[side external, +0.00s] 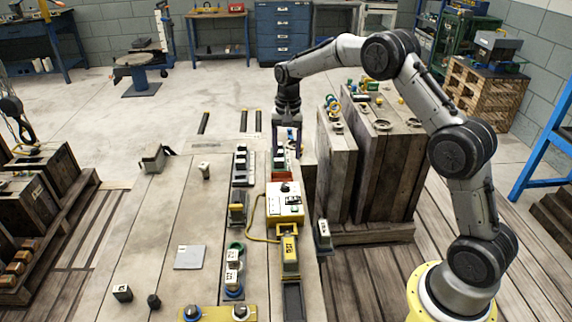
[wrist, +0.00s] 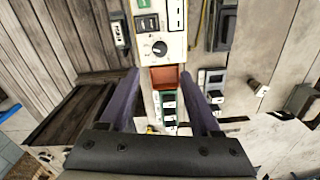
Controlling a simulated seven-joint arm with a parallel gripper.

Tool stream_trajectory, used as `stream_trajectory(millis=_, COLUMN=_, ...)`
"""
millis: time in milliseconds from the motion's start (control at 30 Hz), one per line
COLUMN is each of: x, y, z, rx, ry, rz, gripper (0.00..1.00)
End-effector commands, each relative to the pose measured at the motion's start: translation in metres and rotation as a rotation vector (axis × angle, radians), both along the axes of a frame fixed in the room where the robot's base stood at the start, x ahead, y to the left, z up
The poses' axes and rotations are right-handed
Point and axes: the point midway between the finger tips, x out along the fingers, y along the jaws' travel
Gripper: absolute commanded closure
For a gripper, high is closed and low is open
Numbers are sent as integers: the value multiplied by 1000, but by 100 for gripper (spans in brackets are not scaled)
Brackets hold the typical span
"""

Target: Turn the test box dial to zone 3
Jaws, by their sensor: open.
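The test box (side external: 298,194) is a yellow box with a pale top panel, standing on the long bench; its panel also shows at the top of the wrist view (wrist: 176,42). The dial (side external: 285,187) is a round black knob at the panel's far end. In the wrist view the dial (wrist: 159,48) sits just beyond my fingertips, with a small light mark on it; which zone it points at is too small to read. My gripper (side external: 286,153) points down above the bench, behind the test box and apart from the dial. In the wrist view its fingers (wrist: 160,82) are spread and empty.
A red tray (wrist: 166,77) lies below my fingers, beside the box. Dark racks with modules (side external: 241,168) stand left of the box. A yellow connector (side external: 290,255) and cable lie in front. Tall wooden moulds (side external: 375,170) stand close at right.

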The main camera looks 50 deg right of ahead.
Motion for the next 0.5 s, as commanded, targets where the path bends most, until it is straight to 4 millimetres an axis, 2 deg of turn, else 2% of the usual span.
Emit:
stream_trajectory(millis=33, x=1, y=0, z=8, rx=-1, ry=-4, rz=0, gripper=36)
stream_trajectory(millis=200, x=0, y=-1, z=21, rx=-1, ry=-1, rz=0, gripper=36)
stream_trajectory(millis=500, x=0, y=-1, z=23, rx=-1, ry=-1, rz=0, gripper=36)
